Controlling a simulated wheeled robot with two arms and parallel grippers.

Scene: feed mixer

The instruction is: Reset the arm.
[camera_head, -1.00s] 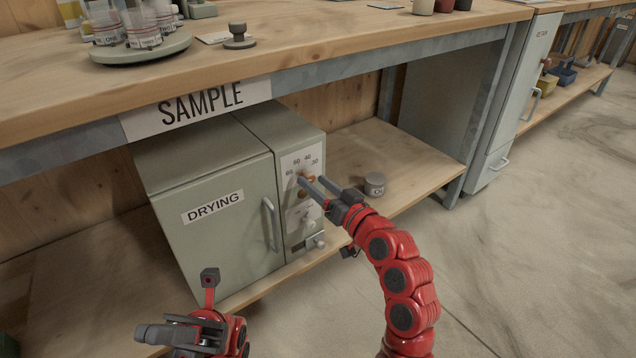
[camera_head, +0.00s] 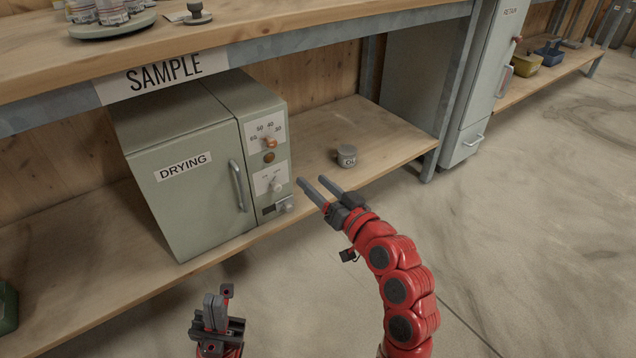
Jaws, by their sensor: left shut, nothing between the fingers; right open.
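My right gripper (camera_head: 314,186) is open and empty, in front of and to the right of the drying oven's control panel, clear of its knobs. Its red arm comes up from the bottom right. My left gripper (camera_head: 214,302) is shut and empty at the bottom, in front of the lower shelf, fingers pointing up in the picture. The green drying oven (camera_head: 188,200) stands on the lower shelf with its door shut.
A small grey tin (camera_head: 347,156) stands on the lower shelf (camera_head: 310,143) right of the oven. The bench top marked SAMPLE (camera_head: 250,22) overhangs the oven. A tall cabinet (camera_head: 487,80) stands at the right. The floor in front is clear.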

